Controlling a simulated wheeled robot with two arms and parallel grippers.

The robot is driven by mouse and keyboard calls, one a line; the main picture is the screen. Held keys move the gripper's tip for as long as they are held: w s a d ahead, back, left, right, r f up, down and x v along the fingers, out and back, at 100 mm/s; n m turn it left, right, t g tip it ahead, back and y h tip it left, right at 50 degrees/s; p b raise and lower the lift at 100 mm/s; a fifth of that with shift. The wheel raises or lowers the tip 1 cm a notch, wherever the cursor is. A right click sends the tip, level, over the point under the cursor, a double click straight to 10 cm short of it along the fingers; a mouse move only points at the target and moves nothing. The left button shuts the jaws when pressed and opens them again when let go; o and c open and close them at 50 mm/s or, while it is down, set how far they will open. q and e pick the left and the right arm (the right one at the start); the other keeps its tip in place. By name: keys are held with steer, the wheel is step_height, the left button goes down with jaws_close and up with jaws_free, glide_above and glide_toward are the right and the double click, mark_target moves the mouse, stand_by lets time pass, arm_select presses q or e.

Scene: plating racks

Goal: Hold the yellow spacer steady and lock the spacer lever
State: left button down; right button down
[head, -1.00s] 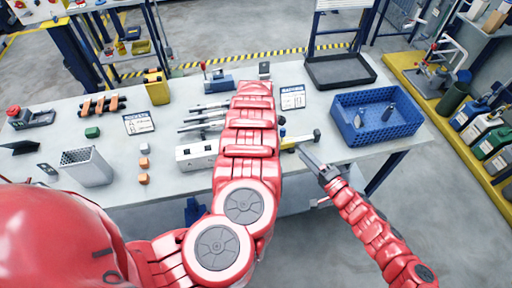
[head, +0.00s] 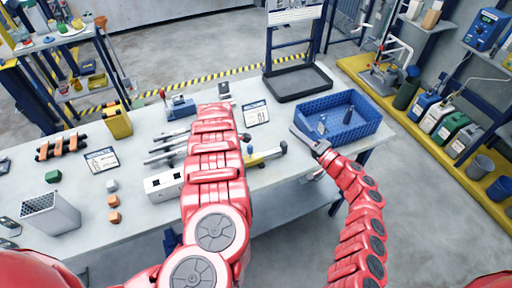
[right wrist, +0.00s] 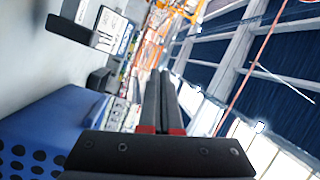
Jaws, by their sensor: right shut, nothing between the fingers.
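A yellow and grey piece (head: 266,157) lies on the table just right of my left arm; I cannot tell if it is the yellow spacer. Several grey rods (head: 165,147) lie left of the arm, partly hidden behind it. A blue device (head: 181,106) with a red-tipped upright lever (head: 163,95) stands at the table's back; I cannot tell if this is the spacer lever. My right gripper (head: 294,130) is shut and empty by the near left edge of the blue crate; its fingers also show together in the right wrist view (right wrist: 158,76). My left gripper is hidden beyond its forearm.
The blue perforated crate (head: 362,130) holds small dark parts. A white box with dark holes (head: 163,186) stands left of my left arm. A black tray stand (head: 297,84) and a label card (head: 256,113) are at the back. Orange blocks (head: 114,208) lie front left.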

steer(key=s+a+f+m+g, duration=0.1)
steer(key=s+a+f, duration=0.1)
steer(key=s+a+f+m+y, duration=0.1)
steer(key=s+a+f, duration=0.1)
steer(key=a+f, duration=0.1)
steer(key=shift+s+a+f+m+g, duration=0.2)
steer(key=shift+s+f+m+g, duration=0.15)
steer(key=shift+m+g, duration=0.05)
